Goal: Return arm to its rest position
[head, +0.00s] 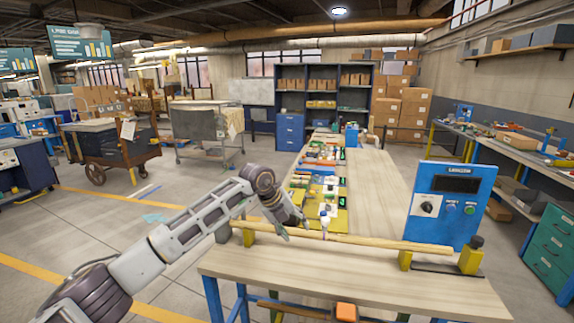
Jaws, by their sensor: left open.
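My left arm reaches in from the lower left. My left gripper (294,229) is at the arm's end, pointing down over the near workbench, close to a long turned wooden rod (350,240). Its jaws are open, and I see nothing held in them. I cannot tell whether a fingertip touches the rod. The rod lies across the bench on yellow supports, one of them (405,260) near its right end. My right gripper is not in view.
The workbench (350,280) has bare wood in front of the rod. A blue control box (450,205) stands at its right. Colored trays with small parts (318,180) line the long table behind. A side bench (505,145) runs along the right wall. Open floor lies left.

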